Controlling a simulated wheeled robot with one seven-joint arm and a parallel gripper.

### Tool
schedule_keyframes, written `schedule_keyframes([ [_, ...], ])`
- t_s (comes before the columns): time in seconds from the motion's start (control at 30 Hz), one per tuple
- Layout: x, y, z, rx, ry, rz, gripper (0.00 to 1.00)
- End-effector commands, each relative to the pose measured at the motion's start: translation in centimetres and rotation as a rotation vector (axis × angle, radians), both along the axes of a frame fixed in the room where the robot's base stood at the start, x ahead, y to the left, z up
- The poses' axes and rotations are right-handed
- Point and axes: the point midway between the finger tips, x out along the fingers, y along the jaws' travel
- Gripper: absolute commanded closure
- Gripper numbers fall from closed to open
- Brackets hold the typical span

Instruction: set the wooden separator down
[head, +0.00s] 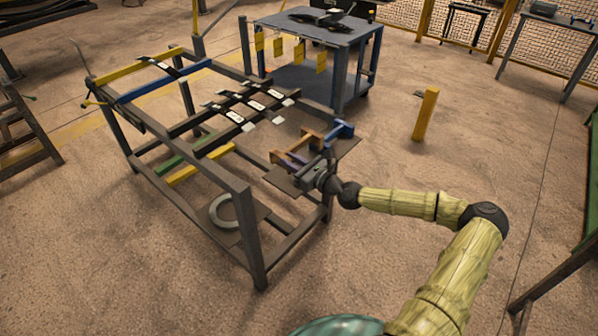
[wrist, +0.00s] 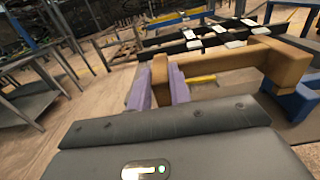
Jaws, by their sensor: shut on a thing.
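The wooden separator (head: 312,136) is an orange-brown bracket-shaped piece at the near right end of the rack, over a dark flat plate (head: 348,149). In the wrist view the wooden separator (wrist: 284,62) runs off to the right, with one end between two purple fingers. My gripper (head: 289,161) is shut on that end; it also shows in the wrist view (wrist: 161,84). I cannot tell whether the separator touches the plate. My gripper's body hides part of the area below it.
A blue separator (head: 342,130) stands just right of the wooden one. The dark rack (head: 247,225) holds several dark strips with white pads (head: 249,106). A blue-grey cart (head: 330,60) stands behind, and a yellow post (head: 426,115) to the right.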

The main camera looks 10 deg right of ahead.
Motion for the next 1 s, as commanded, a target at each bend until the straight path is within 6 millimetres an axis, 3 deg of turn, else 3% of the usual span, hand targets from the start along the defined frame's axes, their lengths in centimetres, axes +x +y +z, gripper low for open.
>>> schedule_keyframes([
  [0.17,0.0,0.0,-2.6,0.0,-0.001,-0.002,1.0],
  [0.5,0.0,0.0,-3.0,0.0,-0.001,-0.002,1.0],
  [0.8,0.0,0.0,-6.5,0.001,-0.001,-0.002,1.0],
  [1.0,0.0,0.0,-6.6,-0.001,-0.002,-0.001,1.0],
])
